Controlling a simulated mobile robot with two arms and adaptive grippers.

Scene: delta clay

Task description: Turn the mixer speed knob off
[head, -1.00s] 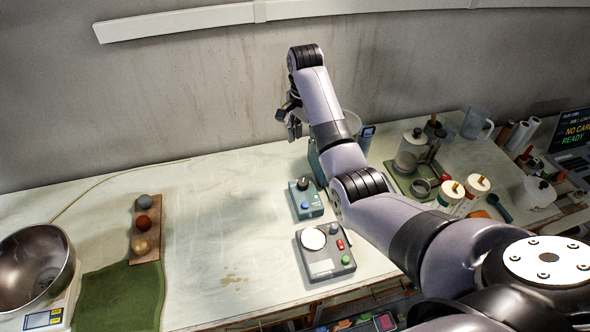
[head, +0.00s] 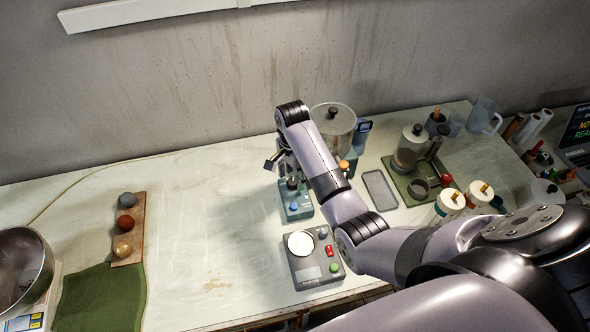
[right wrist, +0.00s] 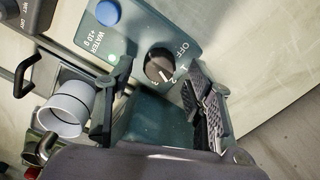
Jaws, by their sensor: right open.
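A dark round knob (right wrist: 160,65) with a white pointer line sits on a teal control box (right wrist: 142,25) marked OFF, 1, 2. The pointer is turned away from OFF, towards the numbers; the exact setting is hard to read. In the head view the knob (head: 292,183) shows on the teal box (head: 298,208), partly behind my gripper. My right gripper (head: 285,169) is open just above the knob. In the right wrist view its fingers (right wrist: 159,70) lie on either side of the knob, and I see no clear contact. My left gripper is out of view.
A blue button (right wrist: 107,13) marked WATER +10 g is beside the knob. A grey box (head: 312,276) with a white disc stands in front. A metal-rimmed vessel (head: 333,121) stands behind.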

